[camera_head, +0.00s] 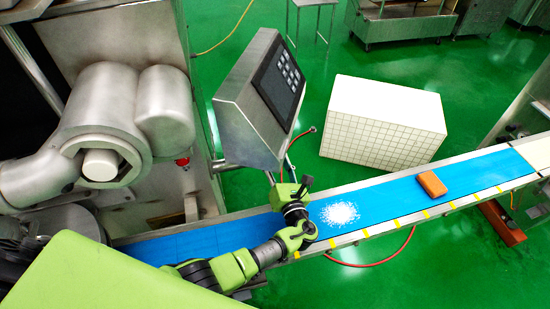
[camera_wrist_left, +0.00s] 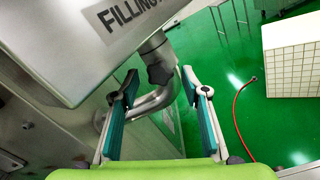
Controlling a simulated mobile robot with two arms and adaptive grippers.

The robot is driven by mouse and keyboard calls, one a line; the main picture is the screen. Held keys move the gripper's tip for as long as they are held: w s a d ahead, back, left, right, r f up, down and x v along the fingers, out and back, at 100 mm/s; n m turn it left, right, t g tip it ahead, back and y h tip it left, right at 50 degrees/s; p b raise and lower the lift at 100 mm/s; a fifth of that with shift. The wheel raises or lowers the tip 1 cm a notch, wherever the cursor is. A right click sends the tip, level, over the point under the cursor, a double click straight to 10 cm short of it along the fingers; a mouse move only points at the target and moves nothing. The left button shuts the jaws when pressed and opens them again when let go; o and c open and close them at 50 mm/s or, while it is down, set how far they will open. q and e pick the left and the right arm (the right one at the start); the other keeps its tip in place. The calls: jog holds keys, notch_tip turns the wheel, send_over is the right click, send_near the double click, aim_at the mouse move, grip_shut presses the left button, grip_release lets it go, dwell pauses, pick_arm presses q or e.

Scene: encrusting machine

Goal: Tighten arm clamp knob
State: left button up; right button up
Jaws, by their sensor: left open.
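The clamp knob (camera_wrist_left: 158,67) is a dark grey lobed knob on a bent metal support arm (camera_wrist_left: 152,104) below the panel housing in the left wrist view. My left gripper (camera_wrist_left: 160,80) is open, with one teal-padded finger on each side of the knob and visible gaps between. I cannot tell how far the knob lies beyond the fingertips. In the head view my left gripper (camera_head: 288,186) is below the control panel (camera_head: 265,95), above the blue conveyor's far edge. The knob cannot be made out there. My right gripper is not in view.
The blue conveyor (camera_head: 390,202) carries a white powder patch (camera_head: 340,214) and an orange block (camera_head: 432,184). A white tiled box (camera_head: 385,125) stands behind it. A large metal machine (camera_head: 110,120) is at left. A red hose (camera_wrist_left: 238,120) lies right of the gripper.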

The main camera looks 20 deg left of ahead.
pick_arm(q)
jog(key=v, duration=1.1)
